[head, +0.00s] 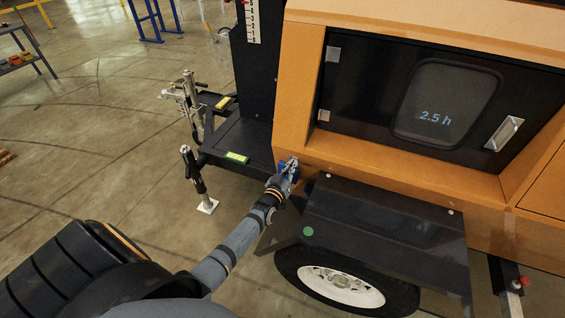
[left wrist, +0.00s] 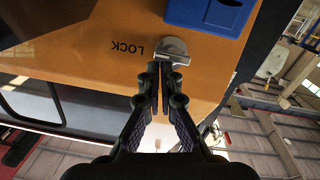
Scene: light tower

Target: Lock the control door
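The black control door (head: 365,75) on the orange housing sits closed in its frame, with a window reading "2.5 h" and a silver handle (head: 504,133). My left gripper (head: 290,170) is at the housing's lower left corner, by a blue part. In the left wrist view, a silver lock knob (left wrist: 173,48) sits on the orange panel beside the upside-down word LOCK (left wrist: 130,47). My left fingertips (left wrist: 160,68) are close together at the knob and appear shut on its edge; the contact is partly hidden. The blue box (left wrist: 210,14) is just above the knob. My right gripper is not in view.
A black fender (head: 385,230) over a wheel (head: 340,285) lies right of my left forearm. A black platform (head: 240,145) and hitch jack (head: 190,105) stand to the left. Open concrete floor (head: 90,130) is at the left.

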